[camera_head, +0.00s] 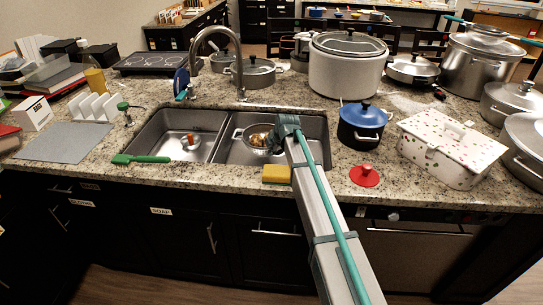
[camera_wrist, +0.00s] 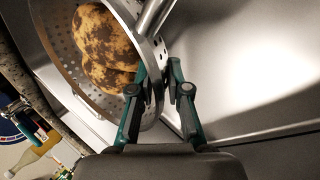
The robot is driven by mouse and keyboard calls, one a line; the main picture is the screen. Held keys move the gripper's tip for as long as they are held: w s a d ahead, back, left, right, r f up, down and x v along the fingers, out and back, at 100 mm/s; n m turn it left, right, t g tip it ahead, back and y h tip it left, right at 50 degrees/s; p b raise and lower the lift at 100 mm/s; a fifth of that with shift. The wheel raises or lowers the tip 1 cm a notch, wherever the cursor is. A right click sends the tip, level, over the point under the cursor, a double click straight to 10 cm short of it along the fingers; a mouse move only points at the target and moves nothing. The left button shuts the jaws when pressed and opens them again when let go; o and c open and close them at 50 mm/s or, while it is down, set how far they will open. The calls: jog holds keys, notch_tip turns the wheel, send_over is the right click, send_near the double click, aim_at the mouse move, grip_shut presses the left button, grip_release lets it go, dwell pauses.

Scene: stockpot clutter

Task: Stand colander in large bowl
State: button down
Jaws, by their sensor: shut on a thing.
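A metal colander (camera_head: 262,138) sits in the right sink basin with lumpy brown-yellow food in it. In the wrist view the colander (camera_wrist: 153,52) shows its perforated wall close up, with the mottled food (camera_wrist: 100,48) inside. My gripper (camera_head: 285,128) reaches into the right basin at the colander's right side. In the wrist view my gripper (camera_wrist: 158,85) has one finger on each side of the colander's wall and is shut on it. The colander's underside is hidden, so I cannot tell whether it touches the basin floor. I cannot pick out a large bowl.
The left basin (camera_head: 172,135) holds a small orange-and-white item. A faucet (camera_head: 240,75) stands behind the sink. A yellow sponge (camera_head: 276,173) and green brush (camera_head: 140,159) lie along the front edge. A blue-lidded pot (camera_head: 362,125) and large white pot (camera_head: 346,75) stand right.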

jog(key=shift+w+f, duration=0.25)
jog(key=shift+w, duration=0.05)
jog(key=shift+f+p, duration=0.65)
jog(key=shift+f, duration=0.95)
jog(key=shift+f, duration=0.15)
jog(key=c, duration=1.1)
grip_release()
jog(key=shift+c, duration=0.2)
